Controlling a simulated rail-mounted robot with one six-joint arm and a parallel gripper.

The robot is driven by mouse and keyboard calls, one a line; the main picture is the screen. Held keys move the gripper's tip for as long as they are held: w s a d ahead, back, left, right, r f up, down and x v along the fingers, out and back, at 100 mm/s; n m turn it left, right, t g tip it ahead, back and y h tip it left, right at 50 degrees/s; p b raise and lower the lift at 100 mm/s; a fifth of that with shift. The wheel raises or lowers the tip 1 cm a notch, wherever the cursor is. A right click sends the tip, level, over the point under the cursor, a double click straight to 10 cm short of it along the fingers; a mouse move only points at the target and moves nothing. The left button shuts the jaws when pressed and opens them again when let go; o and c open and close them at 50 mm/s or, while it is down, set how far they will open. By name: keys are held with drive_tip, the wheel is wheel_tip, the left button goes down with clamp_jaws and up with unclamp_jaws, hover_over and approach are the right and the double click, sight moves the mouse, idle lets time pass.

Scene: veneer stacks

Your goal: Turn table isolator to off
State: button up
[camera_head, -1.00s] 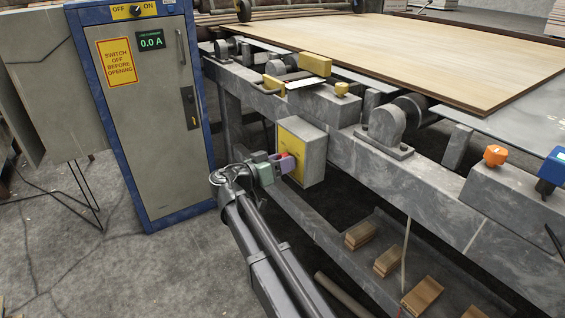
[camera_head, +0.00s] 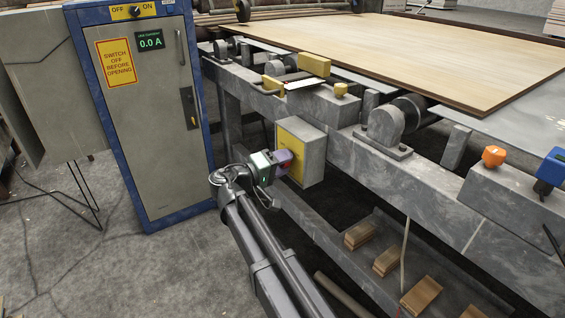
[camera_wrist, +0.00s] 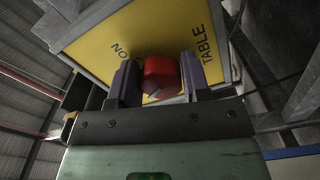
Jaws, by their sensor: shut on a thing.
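The table isolator is a grey box with a yellow front plate (camera_head: 291,146), fixed to the side of the machine frame. In the wrist view its yellow plate (camera_wrist: 135,32) reads "TABLE" and "ON", and the lettering appears turned. A red knob (camera_wrist: 161,75) with a pale pointer mark stands out from the plate. My gripper (camera_head: 284,160) is at the box front. In the wrist view its two purple fingers stand on either side of the red knob and are shut on it. In the head view the fingers hide the knob.
A blue-framed grey cabinet (camera_head: 155,120) with its own OFF/ON switch (camera_head: 134,11) and a 0.0 A display (camera_head: 150,41) stands at left. The machine frame (camera_head: 330,105) carries a veneer sheet (camera_head: 420,50). An orange knob (camera_head: 493,156) is at right.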

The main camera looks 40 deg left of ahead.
drive_tip(key=shift+n, duration=1.6)
drive_tip(key=o, duration=0.9)
drive_tip(key=v, duration=1.1)
drive_tip(key=shift+w, duration=0.1)
